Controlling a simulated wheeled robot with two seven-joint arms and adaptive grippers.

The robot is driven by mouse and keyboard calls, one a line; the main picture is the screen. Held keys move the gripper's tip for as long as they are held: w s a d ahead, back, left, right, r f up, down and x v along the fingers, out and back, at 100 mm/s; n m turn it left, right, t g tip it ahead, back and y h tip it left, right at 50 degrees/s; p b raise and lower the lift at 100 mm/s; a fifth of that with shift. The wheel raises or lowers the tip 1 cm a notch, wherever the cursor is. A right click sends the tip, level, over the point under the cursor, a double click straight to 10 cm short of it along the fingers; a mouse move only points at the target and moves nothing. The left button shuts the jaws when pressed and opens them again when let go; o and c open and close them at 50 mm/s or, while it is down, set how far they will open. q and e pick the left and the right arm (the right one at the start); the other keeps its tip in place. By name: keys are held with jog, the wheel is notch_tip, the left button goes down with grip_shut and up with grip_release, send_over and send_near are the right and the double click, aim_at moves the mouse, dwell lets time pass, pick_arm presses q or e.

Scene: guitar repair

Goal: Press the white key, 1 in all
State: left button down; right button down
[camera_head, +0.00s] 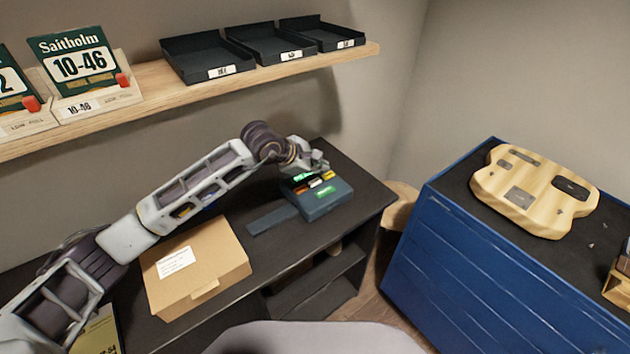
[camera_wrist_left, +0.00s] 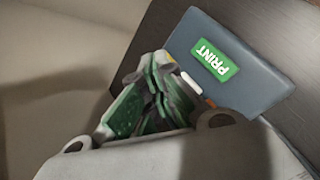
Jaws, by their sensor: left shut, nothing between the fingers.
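A small dark blue-grey device (camera_head: 330,205) with a green PRINT label stands on the dark bench. Its top carries an orange key (camera_head: 301,188), a white key (camera_head: 315,183) and a yellow key (camera_head: 328,175). My left gripper (camera_head: 319,165) is shut and empty, at the device's far side, close to the keys. In the left wrist view, its green-padded fingers (camera_wrist_left: 153,82) cover part of the key row. The white key (camera_wrist_left: 191,83) shows just beside the fingertips; I cannot tell whether they touch it. My right gripper is not in view.
A cardboard box (camera_head: 205,275) and a flat dark strip (camera_head: 272,218) lie on the bench left of the device. A wooden shelf (camera_head: 140,95) with black trays hangs above. A blue cabinet (camera_head: 470,255) bearing a wooden guitar body (camera_head: 535,195) stands at right.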

pick_arm(q)
jog(key=shift+r+p, duration=0.4)
jog(key=shift+r, duration=1.05)
jog(key=shift+s+f, duration=0.1)
jog(key=shift+f, duration=0.05)
